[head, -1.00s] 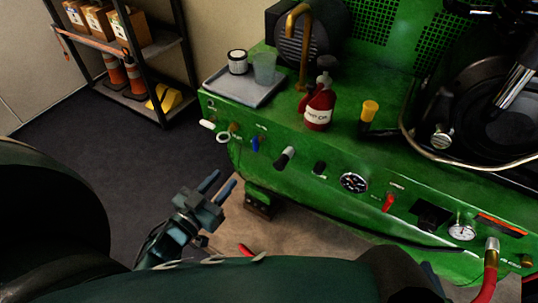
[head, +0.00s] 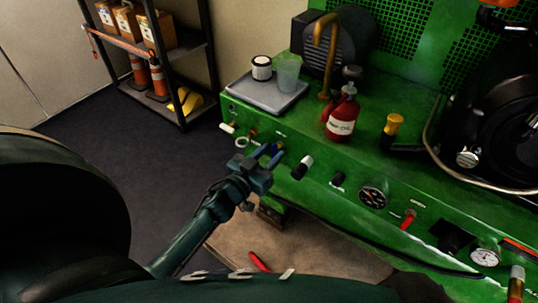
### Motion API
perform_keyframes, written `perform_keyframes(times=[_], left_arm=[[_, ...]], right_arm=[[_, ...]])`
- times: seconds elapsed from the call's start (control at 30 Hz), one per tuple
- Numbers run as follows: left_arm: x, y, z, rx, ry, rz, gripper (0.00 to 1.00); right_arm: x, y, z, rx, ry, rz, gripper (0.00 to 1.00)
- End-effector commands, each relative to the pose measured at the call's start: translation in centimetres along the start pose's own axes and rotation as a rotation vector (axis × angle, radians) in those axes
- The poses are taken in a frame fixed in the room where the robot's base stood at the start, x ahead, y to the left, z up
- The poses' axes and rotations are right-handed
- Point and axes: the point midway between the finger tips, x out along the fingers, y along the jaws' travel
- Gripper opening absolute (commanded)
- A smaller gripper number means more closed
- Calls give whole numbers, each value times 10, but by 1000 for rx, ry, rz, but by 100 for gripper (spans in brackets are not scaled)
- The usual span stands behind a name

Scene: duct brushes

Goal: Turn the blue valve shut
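The blue valve (head: 280,147) is on the left part of the green machine's front panel, partly hidden by my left gripper's fingers. My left gripper (head: 269,154) is at the valve, with its two fingers apart and pointing at the panel. The fingertips overlap the blue handle in the picture; I cannot tell whether they touch it. My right gripper is not in view.
A white ring (head: 241,142) and a black-and-white knob (head: 302,167) flank the valve. A grey tray (head: 266,93) with a jar and cup, and a red oil bottle (head: 341,116), stand on the ledge above. A shelf (head: 185,115) stands at the back left.

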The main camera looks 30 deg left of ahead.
Motion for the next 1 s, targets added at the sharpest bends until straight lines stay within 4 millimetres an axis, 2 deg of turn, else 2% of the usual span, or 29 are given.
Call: perform_keyframes(times=[0.23, 0.63, 1.0], left_arm=[[0, 0, 0, 1, 0, 0, 32], [0, 0, 0, 1, 0, 0, 0], [0, 0, 0, 23, 0, 0, 0]], right_arm=[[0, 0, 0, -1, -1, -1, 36], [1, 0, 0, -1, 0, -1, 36], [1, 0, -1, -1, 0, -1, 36]])
